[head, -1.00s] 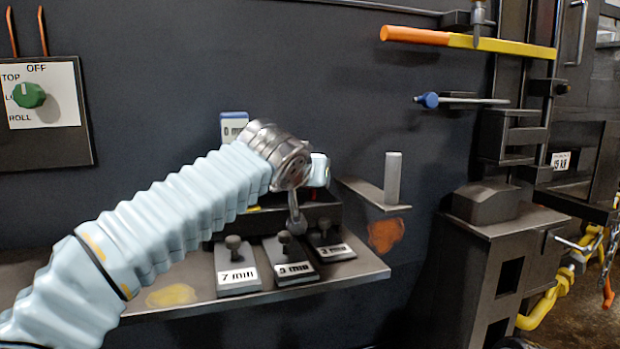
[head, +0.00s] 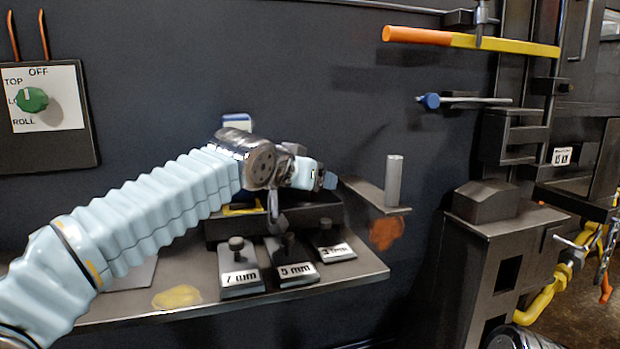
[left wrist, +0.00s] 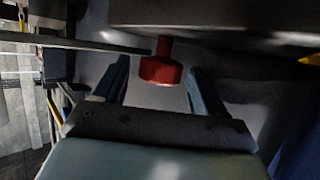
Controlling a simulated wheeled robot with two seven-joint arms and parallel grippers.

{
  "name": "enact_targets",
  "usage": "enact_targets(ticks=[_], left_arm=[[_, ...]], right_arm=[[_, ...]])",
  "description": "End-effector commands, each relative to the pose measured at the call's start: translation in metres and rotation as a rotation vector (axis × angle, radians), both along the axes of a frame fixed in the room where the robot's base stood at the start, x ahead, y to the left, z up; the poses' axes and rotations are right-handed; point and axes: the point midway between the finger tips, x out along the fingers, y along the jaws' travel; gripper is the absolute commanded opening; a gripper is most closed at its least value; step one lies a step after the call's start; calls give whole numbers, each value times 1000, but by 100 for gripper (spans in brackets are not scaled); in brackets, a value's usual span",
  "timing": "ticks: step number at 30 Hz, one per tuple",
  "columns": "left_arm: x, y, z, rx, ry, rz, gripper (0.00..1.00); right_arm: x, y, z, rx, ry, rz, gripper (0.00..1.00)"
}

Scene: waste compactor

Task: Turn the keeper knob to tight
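A red knob (left wrist: 160,68) on a short stem shows in the left wrist view, under a dark overhanging part. I cannot make out any tight marking, nor confirm that it is the keeper knob. My left gripper (left wrist: 160,88) is open, with one finger on each side of the red knob and visible gaps to it. In the head view my left gripper (head: 328,180) points right above the shelf, with its fingertips small and partly hidden. The red knob is not visible in the head view. My right gripper is not in view.
Blocks marked 7 mm (head: 238,270), 5 mm (head: 294,268) and another stand on the shelf (head: 200,300) below my left wrist. A grey upright post (head: 394,180) stands right of the gripper. A green selector knob (head: 32,99) is at far left. An orange-yellow bar (head: 470,41) is at upper right.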

Motion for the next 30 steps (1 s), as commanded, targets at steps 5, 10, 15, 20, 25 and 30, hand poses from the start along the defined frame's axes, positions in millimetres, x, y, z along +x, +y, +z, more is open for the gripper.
enact_targets(ticks=[5,10,15,20,25,30], left_arm=[[0,0,0,0,0,0,71],[-7,4,4,0,-1,1,71],[-35,19,17,0,-4,1,71],[-69,36,32,-1,-4,2,71],[-97,51,45,1,-3,1,71],[-111,57,51,0,0,0,71]], right_arm=[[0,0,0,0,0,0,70],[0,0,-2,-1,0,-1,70],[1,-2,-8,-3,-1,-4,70],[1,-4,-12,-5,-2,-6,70],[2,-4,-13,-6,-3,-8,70],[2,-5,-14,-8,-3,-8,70]])
